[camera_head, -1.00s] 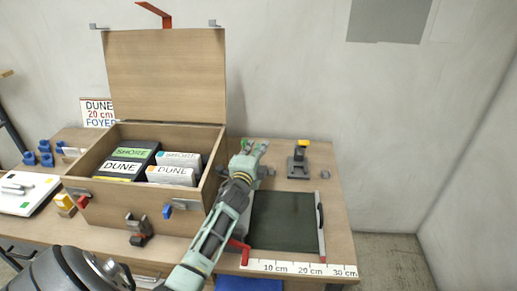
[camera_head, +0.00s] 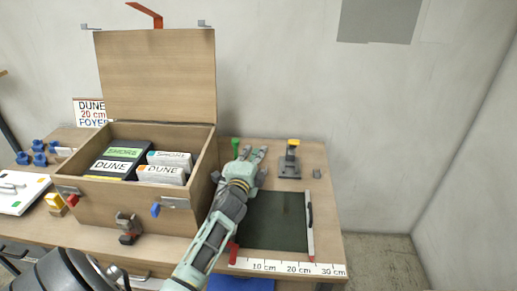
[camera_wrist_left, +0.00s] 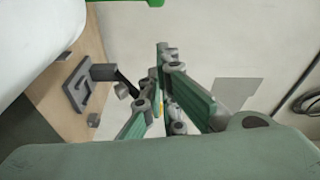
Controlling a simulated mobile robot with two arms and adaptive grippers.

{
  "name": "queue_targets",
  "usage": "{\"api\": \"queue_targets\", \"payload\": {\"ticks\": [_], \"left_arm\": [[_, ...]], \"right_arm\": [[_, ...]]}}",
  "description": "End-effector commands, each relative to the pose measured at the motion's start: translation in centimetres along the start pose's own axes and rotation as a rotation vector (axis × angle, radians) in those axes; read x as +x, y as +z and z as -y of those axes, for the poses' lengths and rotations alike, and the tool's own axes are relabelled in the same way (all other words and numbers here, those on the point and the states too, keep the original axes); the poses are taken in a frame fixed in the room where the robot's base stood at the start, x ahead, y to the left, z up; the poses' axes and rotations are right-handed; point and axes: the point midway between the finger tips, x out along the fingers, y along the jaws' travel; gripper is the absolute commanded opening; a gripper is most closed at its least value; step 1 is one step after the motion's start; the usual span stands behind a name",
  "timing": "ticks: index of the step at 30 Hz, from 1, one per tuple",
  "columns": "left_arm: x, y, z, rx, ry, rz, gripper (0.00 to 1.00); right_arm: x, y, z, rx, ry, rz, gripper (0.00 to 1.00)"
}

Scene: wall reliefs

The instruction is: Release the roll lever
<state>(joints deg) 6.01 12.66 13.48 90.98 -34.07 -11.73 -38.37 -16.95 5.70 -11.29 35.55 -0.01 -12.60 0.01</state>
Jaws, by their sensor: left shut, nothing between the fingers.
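A small grey stand with a yellow top (camera_head: 290,160) stands at the back right of the table. In the left wrist view its grey base (camera_wrist_left: 80,86) and dark arm show, and a bit of yellow shows behind the fingers. I cannot tell for sure which of these is the roll lever. My left gripper (camera_head: 252,153) is shut and empty, left of the grey stand and apart from it in the head view. My right gripper is not in view.
A dark green cutting mat (camera_head: 272,220) with a ruler strip (camera_head: 290,267) lies in front. An open wooden box (camera_head: 120,210) with labelled cartons stands left, its lid raised. A small grey block (camera_head: 317,174) is right of the stand. The wall is close behind.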

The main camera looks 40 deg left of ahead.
Motion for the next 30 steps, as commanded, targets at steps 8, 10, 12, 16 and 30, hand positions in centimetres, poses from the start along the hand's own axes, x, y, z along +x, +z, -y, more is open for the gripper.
{"api": "queue_targets", "payload": {"ticks": [8, 10, 12, 16, 30], "left_arm": [[-4.6, -0.1, -0.1, -0.002, 0.001, -0.001, 0.00], [-5.3, 0.0, -0.1, -0.002, 0.001, 0.000, 0.00], [-5.7, -0.1, 0.0, -0.002, 0.000, 0.000, 0.00], [-6.1, 0.0, 0.0, -0.002, 0.000, 0.000, 0.00], [-6.0, -0.1, 0.1, -0.003, 0.000, -0.001, 0.00]], "right_arm": [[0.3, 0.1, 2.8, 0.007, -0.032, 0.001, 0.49], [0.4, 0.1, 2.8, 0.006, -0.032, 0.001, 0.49], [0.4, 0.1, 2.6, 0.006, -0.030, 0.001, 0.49], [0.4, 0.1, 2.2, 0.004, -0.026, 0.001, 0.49], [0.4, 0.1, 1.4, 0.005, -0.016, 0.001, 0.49]]}}
